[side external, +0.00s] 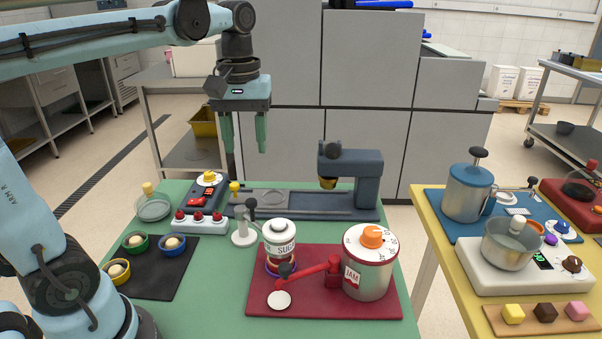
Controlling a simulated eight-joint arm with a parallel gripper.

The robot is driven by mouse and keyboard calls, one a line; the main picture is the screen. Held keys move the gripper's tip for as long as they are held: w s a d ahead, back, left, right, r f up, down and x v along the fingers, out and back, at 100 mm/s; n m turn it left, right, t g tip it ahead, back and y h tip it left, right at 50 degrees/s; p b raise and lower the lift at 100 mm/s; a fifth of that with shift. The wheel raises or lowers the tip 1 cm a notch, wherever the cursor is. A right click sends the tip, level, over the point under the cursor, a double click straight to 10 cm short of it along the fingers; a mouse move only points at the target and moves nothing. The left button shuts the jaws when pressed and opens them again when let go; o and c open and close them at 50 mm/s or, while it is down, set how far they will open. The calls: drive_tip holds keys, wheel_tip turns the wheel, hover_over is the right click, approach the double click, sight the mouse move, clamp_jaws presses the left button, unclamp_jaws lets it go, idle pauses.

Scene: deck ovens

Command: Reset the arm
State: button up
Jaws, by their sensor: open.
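My gripper (246,142) hangs pointing down above the back of the green table (215,278). Its two green fingers are apart, with nothing between them. It is above a dark blue machine (362,185) with a long flat base and clear of it. My arm reaches in from the left, high across the picture.
A red mat (390,308) holds a sugar jar (281,240) and a jam pot (368,275). A black mat (150,285) holds several small bowls. A white block (199,221) has red buttons. A yellow table (428,232) with pots stands right. Grey cabinets (365,60) stand behind.

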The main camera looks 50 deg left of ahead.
drive_tip(key=s+d+f+m+t, duration=0.3)
drive_tip(key=d+f+m+t, duration=0.2)
drive_tip(key=f+m+t, duration=0.2)
drive_tip(key=shift+s+d+f+m, duration=0.35)
drive_tip(key=shift+f+m, duration=0.75)
drive_tip(key=shift+f, duration=0.35)
